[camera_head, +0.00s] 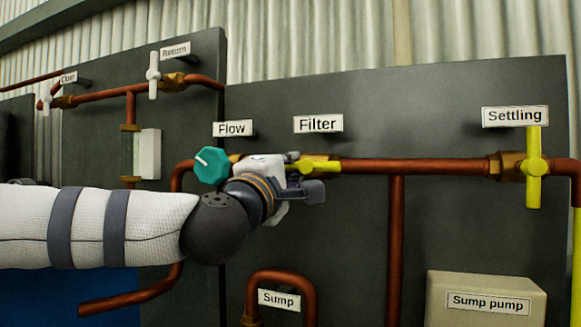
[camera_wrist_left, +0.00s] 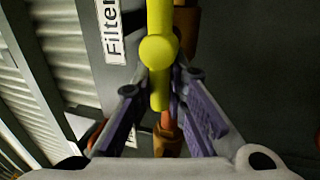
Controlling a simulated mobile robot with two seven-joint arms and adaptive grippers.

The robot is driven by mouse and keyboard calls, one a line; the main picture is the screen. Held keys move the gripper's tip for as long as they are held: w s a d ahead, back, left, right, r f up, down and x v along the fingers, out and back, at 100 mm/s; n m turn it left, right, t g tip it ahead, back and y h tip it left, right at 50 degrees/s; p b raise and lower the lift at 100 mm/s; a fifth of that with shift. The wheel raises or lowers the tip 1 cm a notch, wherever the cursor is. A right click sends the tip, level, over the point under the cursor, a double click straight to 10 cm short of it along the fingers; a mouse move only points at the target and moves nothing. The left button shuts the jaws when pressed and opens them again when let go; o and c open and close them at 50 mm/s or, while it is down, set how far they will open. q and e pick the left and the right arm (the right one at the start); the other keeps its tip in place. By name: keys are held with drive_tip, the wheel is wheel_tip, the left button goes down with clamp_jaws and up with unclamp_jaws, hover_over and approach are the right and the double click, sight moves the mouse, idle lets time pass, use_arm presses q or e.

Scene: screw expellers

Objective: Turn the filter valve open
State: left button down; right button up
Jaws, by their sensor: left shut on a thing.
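The yellow handle of the filter valve (camera_head: 322,166) shows in the head view below the "Filter" label (camera_head: 318,124). It lies roughly level, along the copper pipe. My left gripper (camera_head: 303,186) is at this valve and hides part of it and its body. In the left wrist view the yellow handle (camera_wrist_left: 160,50) has a round hub. Its lower end sits between the purple fingers of my left gripper (camera_wrist_left: 160,92), which is shut on it. My right gripper is in neither view.
A teal flow knob (camera_head: 211,165) is close to my left wrist. The yellow settling valve handle (camera_head: 534,168) stands upright at the right. Copper pipes (camera_head: 420,166) run along the dark panel. A beige sump pump box (camera_head: 485,290) is at the lower right.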

use_arm(q)
drive_tip(key=c, duration=1.6)
unclamp_jaws()
drive_tip(key=shift+d, duration=0.1)
drive_tip(key=v, duration=1.2)
drive_tip(key=shift+f, duration=0.1)
